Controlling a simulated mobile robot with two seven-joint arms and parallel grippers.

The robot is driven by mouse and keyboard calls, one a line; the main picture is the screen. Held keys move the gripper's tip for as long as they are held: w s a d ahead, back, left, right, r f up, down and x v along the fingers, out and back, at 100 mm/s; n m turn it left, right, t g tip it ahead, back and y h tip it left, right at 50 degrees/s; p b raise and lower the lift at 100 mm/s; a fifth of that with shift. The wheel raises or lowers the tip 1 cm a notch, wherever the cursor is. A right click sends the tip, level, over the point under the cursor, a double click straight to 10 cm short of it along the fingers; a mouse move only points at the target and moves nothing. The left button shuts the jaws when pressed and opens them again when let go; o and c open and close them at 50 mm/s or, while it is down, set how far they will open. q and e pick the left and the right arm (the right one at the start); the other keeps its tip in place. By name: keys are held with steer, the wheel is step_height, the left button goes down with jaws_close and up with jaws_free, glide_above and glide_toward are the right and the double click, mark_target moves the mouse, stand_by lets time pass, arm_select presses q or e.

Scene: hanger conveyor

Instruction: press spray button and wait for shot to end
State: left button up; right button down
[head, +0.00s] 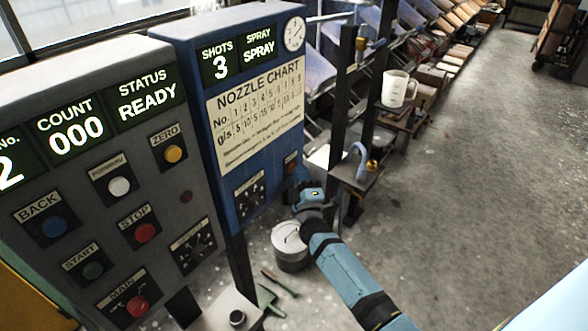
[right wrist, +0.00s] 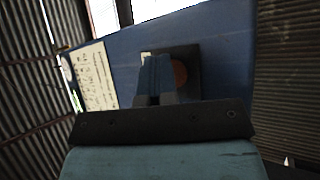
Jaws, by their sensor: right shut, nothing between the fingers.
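The blue spray panel (head: 222,120) stands in the middle of the head view. Its displays read SHOTS 3 and SPRAY (head: 259,47). The spray button (head: 291,162) is on the panel's lower right, close to my right gripper (head: 300,178). In the right wrist view the button shows as an orange-red disc (right wrist: 180,74) on a dark plate, partly hidden behind the fingers. The right gripper (right wrist: 155,68) is shut and empty, its tips at the button. I cannot tell whether they touch it. My left gripper is not in view.
A grey control panel (head: 105,185) with several buttons stands at the left; its displays read COUNT 000 and STATUS READY. A white measuring cup (head: 397,88) stands on a shelf. The floor at right is clear.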

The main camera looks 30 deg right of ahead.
steer(key=shift+s+d+p, duration=0.3)
steer(key=shift+s+p, duration=0.25)
steer(key=shift+s, duration=0.3)
steer(key=s, duration=0.1)
steer(key=s+d+p, duration=0.1)
steer(key=s, duration=0.1)
steer(key=s+d+p, duration=0.1)
steer(key=shift+s, duration=0.3)
stand_by(0.7)
